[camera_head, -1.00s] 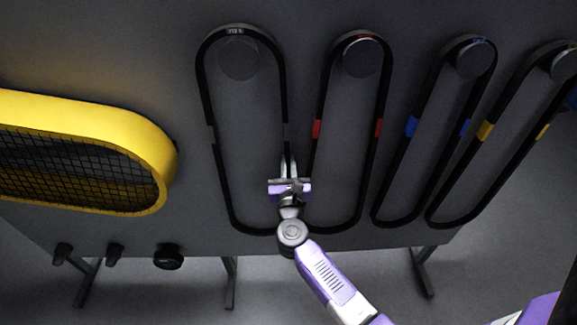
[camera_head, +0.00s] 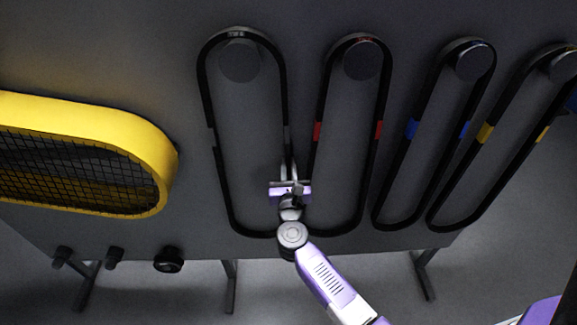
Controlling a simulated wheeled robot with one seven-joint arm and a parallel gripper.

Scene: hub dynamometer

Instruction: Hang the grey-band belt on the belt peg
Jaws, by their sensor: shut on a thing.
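The grey-band belt (camera_head: 205,98) is a black loop at the left of the row of belts. It hangs around a round dark peg (camera_head: 239,61) on the grey panel, with its top against the top of the peg. Its grey bands are faint on the dark strands. My gripper (camera_head: 288,172) is shut on the belt's right strand, low down. The exact contact is partly hidden by the fingers and wrist.
A red-band belt (camera_head: 386,98), a blue-band belt (camera_head: 411,128) and a yellow-band belt (camera_head: 484,131) hang to the right. A yellow guard with black mesh (camera_head: 150,150) stands at the left. Dark knobs (camera_head: 168,260) line the panel's lower edge.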

